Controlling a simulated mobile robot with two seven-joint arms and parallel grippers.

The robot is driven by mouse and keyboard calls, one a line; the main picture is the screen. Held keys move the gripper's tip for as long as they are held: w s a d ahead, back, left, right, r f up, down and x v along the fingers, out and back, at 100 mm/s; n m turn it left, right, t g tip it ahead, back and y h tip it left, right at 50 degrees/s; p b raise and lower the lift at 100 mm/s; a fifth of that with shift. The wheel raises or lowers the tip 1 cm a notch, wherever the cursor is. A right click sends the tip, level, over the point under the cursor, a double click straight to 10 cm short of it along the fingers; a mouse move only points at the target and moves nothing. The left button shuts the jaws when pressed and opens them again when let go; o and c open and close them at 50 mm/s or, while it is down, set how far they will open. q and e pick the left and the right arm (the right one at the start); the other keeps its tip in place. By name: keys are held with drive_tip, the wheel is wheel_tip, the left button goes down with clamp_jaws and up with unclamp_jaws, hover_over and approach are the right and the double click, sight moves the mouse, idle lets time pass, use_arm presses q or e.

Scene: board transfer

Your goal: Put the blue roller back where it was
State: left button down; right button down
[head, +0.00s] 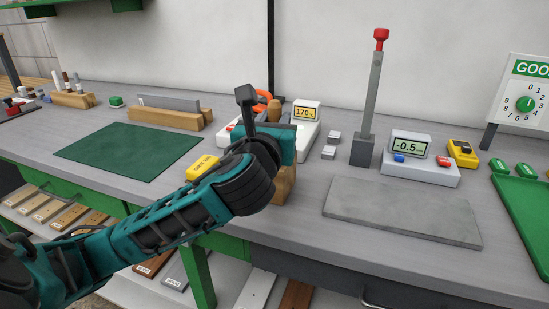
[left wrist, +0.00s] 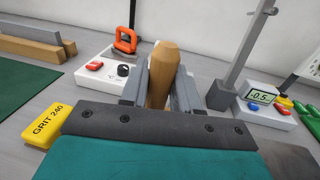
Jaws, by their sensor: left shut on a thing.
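My left gripper (left wrist: 160,88) is shut on a tan wooden piece (left wrist: 165,62), which stands up between the grey fingers in the left wrist view. I cannot make out a blue roller in either view. A wooden rack (head: 72,100) with several upright handles stands at the back left, with a small bluish item (head: 45,97) beside it. My right gripper is not in view.
A yellow grit block (head: 203,167) lies beside my wrist, near a dark green mat (head: 127,152). A white 170 device (head: 308,136) is behind my wrist. To the right are a tall red-topped post (head: 374,100), a -0.5 device (head: 430,171) and a grey slab (head: 400,211).

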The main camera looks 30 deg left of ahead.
use_arm(q)
drive_tip(key=shift+f, duration=0.65)
wheel_tip(320, 180, down, 4)
drive_tip(key=shift+r+b, duration=0.2)
drive_tip(key=shift+b, duration=0.65)
drive_tip(key=shift+f, duration=0.3)
drive_tip(key=shift+r, duration=0.1)
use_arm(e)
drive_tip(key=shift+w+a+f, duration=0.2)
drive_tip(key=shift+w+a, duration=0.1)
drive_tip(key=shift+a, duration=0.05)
use_arm(q)
drive_tip(key=c, duration=0.8)
unclamp_jaws()
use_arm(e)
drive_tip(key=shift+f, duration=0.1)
